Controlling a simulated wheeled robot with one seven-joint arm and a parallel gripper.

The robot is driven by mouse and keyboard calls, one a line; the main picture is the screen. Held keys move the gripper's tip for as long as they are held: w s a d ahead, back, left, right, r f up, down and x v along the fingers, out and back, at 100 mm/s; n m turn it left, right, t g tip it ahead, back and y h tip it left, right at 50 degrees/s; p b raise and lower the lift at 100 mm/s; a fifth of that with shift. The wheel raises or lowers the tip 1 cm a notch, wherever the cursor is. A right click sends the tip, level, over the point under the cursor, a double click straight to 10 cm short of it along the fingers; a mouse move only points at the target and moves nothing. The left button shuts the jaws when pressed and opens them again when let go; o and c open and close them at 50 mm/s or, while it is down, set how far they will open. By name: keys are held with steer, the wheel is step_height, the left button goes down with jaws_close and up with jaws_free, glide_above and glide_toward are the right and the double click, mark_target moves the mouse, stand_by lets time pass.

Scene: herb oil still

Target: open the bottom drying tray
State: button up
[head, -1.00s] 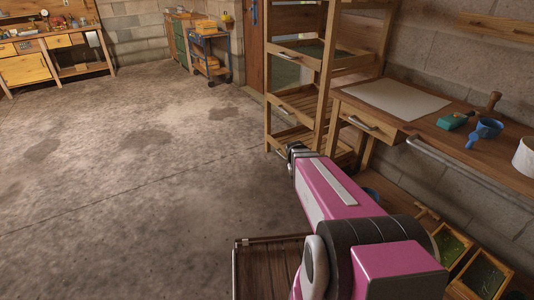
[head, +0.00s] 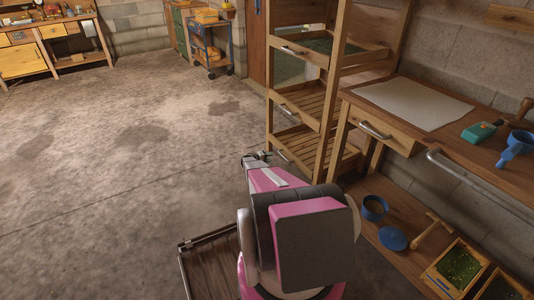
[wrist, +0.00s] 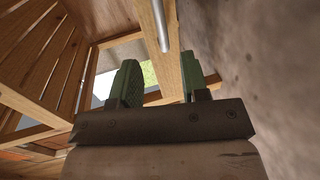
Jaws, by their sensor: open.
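The wooden drying rack (head: 327,105) stands right of centre in the head view, with slatted trays one above another. The bottom drying tray (head: 312,150) is low in the rack, and part of its handle (head: 283,155) shows just right of my gripper (head: 258,158). In the wrist view my gripper (wrist: 160,82) is open and empty, its two green fingers apart. A metal bar handle (wrist: 161,25) on a wooden tray front lies beyond the fingertips, roughly in line with the gap. I cannot tell how far away it is.
A workbench (head: 440,120) with a drawer and a long rail stands right of the rack. Its lower shelf (head: 400,265) holds a blue pot (head: 374,207), a blue lid, a mallet and herb boxes. The concrete floor (head: 120,180) to the left is clear.

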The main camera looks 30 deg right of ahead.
mark_target(281, 154)
steer(key=x, duration=1)
steer(key=shift+w+d+f, duration=0.15)
steer(key=shift+w+d, duration=0.15)
steer(key=shift+w, duration=0.15)
jaws_close()
